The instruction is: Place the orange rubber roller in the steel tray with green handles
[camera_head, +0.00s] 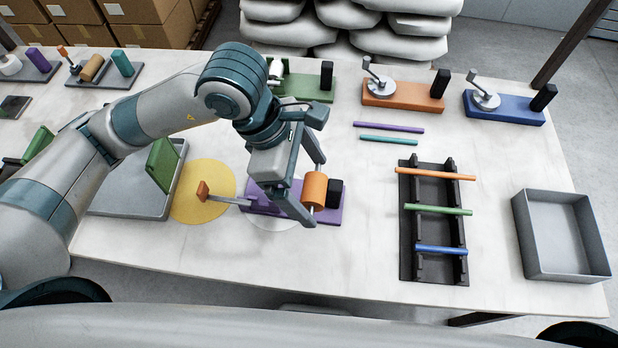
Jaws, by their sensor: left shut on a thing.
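The orange rubber roller (314,188) is a short orange cylinder with thin metal ends. It is between the fingers of my left gripper (315,192), which is shut on it, over the purple base (327,214) and beside its black block. I cannot tell whether the roller touches the base. The steel tray with green handles (110,203) lies on the table to the left. One green handle (165,165) stands at its right side and another (38,145) at its left. My left arm crosses over the tray and hides much of it. My right gripper is not in view.
A yellow disc (213,169) lies between the tray and the purple base; a rod with an orange-brown end (203,191) extends over it. Green, orange (410,97) and blue (510,110) bases stand behind. A black rod rack (408,258) and grey bin (578,264) are right.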

